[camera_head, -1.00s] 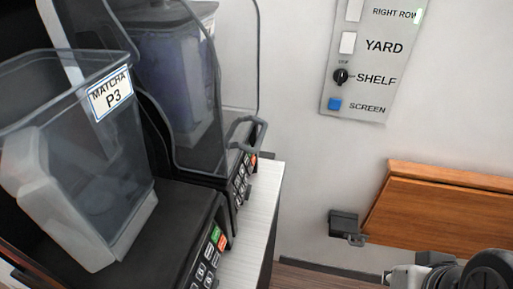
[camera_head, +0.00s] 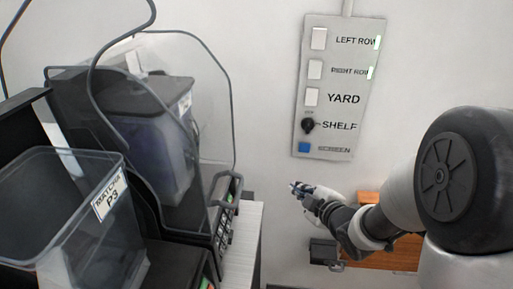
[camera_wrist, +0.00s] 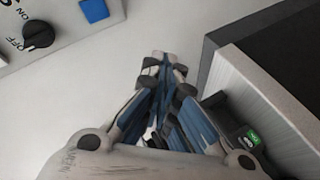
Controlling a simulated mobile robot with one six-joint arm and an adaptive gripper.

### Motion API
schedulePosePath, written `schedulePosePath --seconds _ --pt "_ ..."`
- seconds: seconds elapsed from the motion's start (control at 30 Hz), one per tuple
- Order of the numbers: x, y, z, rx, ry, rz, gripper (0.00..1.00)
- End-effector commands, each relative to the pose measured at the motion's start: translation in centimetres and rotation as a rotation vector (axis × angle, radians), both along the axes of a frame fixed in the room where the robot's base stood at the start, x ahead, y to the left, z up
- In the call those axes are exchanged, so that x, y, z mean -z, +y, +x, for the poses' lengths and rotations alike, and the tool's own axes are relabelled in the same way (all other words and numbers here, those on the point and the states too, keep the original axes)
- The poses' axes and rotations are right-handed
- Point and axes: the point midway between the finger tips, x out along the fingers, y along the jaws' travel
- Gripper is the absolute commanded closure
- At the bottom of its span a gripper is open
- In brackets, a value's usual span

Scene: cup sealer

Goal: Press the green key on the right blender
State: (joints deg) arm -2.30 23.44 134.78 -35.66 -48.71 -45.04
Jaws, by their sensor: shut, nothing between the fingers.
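The right blender (camera_head: 150,118) is the farther one in the head view, under a clear cover with dark contents in its jar. Its dark key panel (camera_head: 224,228) faces right, with small keys; I cannot clearly make out its green key there. In the wrist view, a green key (camera_wrist: 253,136) shows on a dark panel right of my gripper; I cannot tell for sure which blender it belongs to. My gripper (camera_head: 297,187) is shut and empty, in the air right of the right blender and apart from it. Its closed fingertips (camera_wrist: 165,64) show in the wrist view.
The left blender, with a jar labelled MATCHA P3 (camera_head: 75,215), stands nearer. A switch panel (camera_head: 311,90) hangs on the wall beyond my gripper. A brown wooden board (camera_head: 385,255) is behind my arm. The counter edge (camera_head: 240,245) lies just right of the blenders.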

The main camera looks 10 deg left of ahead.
Motion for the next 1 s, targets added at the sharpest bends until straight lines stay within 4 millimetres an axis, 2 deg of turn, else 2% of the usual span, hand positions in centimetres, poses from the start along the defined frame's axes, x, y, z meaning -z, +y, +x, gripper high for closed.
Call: schedulePosePath --seconds 0.03,0.1,0.3,0.8,1.0 --pt "0.6 1.5 -0.2 -0.067 -0.030 0.011 1.00" --pt "1.0 3.3 -0.5 -0.147 -0.088 0.032 1.00" --pt "1.4 6.1 -1.9 -0.276 -0.199 0.093 1.00" --pt "1.5 6.8 -2.3 -0.303 -0.230 0.111 1.00" --pt "2.0 8.4 -2.4 -0.305 -0.229 0.112 1.00"
